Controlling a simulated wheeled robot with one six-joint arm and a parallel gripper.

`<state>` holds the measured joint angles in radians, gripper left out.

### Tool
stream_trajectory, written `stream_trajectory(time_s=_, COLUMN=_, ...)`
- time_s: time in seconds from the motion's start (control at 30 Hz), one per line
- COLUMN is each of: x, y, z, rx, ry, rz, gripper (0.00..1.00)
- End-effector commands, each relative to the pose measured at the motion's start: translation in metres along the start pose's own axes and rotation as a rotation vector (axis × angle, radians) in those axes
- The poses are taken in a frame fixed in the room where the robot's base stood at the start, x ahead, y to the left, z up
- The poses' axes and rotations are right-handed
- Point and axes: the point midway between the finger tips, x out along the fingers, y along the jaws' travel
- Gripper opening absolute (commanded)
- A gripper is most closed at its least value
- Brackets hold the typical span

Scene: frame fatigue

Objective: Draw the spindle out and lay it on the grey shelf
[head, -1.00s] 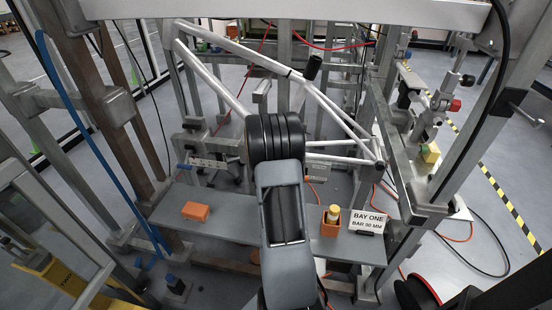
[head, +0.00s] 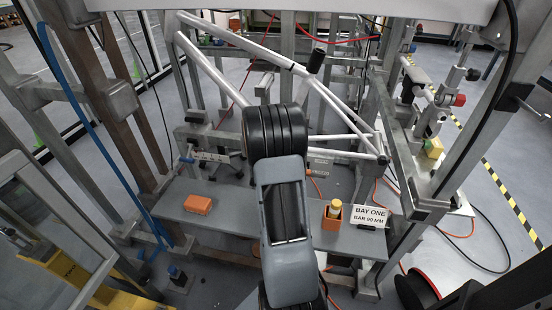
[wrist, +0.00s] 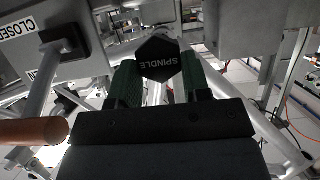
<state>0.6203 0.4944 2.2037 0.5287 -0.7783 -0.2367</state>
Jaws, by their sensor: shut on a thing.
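The spindle (wrist: 160,59) shows in the wrist view as a black hexagonal end with its name in white letters. It sits between the two green fingers of my gripper (wrist: 158,85), which is shut on it. How much of the spindle's length is still inside its seat cannot be seen. In the head view my own arm hides the gripper and the spindle, near the white tube frame (head: 232,62). The grey shelf (head: 236,215) lies below and behind my arm, with bare surface left of the arm.
On the shelf are an orange block (head: 198,204), an orange box with a yellow-topped piece (head: 332,214) and a "BAY ONE" sign (head: 370,216). Grey posts stand on both sides. In the wrist view a lever with a copper-coloured grip (wrist: 30,132) is close on the left.

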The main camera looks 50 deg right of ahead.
Motion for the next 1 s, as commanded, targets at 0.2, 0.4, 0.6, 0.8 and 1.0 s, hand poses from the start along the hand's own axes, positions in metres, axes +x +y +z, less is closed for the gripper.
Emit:
stream_trajectory(time_s=0.2, x=-0.009, y=0.0, z=0.003, rx=0.0, ry=0.003, rz=0.0, gripper=0.15)
stream_trajectory(time_s=0.4, x=-0.017, y=0.0, z=0.006, rx=0.001, ry=0.001, rz=0.0, gripper=0.15)
stream_trajectory(time_s=0.6, x=-0.025, y=0.0, z=0.009, rx=0.001, ry=0.002, rz=0.0, gripper=0.15)
stream_trajectory(time_s=0.8, x=-0.032, y=0.0, z=0.013, rx=0.001, ry=0.001, rz=0.0, gripper=0.15)
stream_trajectory(time_s=1.0, x=-0.04, y=0.0, z=0.016, rx=0.001, ry=0.002, rz=0.0, gripper=0.15)
